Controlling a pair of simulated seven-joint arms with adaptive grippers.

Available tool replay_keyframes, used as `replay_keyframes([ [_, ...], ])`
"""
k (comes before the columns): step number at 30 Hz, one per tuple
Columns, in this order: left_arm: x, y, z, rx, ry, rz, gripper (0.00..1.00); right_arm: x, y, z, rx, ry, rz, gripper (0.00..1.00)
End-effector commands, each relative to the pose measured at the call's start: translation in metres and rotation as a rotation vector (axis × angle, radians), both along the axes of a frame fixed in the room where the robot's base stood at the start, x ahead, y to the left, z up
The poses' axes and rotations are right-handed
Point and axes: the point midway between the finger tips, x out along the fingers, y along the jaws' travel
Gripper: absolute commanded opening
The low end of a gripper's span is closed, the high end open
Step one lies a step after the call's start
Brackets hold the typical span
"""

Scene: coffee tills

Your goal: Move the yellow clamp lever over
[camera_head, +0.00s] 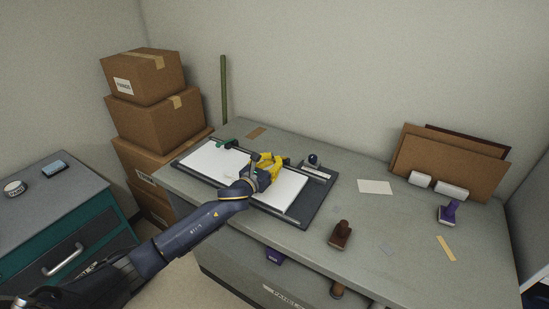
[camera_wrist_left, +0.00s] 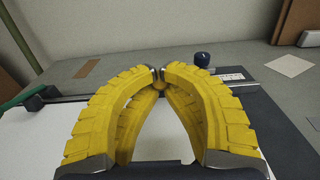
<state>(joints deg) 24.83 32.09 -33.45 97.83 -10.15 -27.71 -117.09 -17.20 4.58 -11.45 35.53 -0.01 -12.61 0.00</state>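A clamp board (camera_head: 315,205) with a dark frame and white sheet (camera_head: 212,163) lies on the grey counter. My left gripper (camera_head: 266,158), with yellow ribbed fingers, is over the board's back rail. In the left wrist view the fingertips (camera_wrist_left: 159,73) nearly meet, with a narrow gap. A small yellow patch (camera_wrist_left: 158,86) shows just behind and below the tips. It may be the yellow clamp lever, but I cannot tell it from the fingers, nor whether they grip it. In the head view my gripper hides this spot. My right gripper is not in view.
On the board, a green clamp (camera_head: 228,143) is left of my gripper and a dark knob (camera_head: 313,159) is right. A brown stamp (camera_head: 340,234), white card (camera_head: 375,187) and purple stamp (camera_head: 449,212) are to the right. Stacked boxes (camera_head: 157,125) stand left behind.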

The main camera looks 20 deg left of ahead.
Motion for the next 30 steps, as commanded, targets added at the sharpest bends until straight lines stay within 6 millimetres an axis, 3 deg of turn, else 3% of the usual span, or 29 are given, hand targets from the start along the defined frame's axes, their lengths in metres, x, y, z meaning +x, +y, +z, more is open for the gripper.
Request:
replay_keyframes([
  [7,-0.007,0.002,-0.015,0.001,0.005,0.002,0.00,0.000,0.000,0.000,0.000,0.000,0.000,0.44],
  [30,-0.011,0.003,-0.027,0.001,0.004,0.001,0.00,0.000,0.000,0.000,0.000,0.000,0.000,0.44],
])
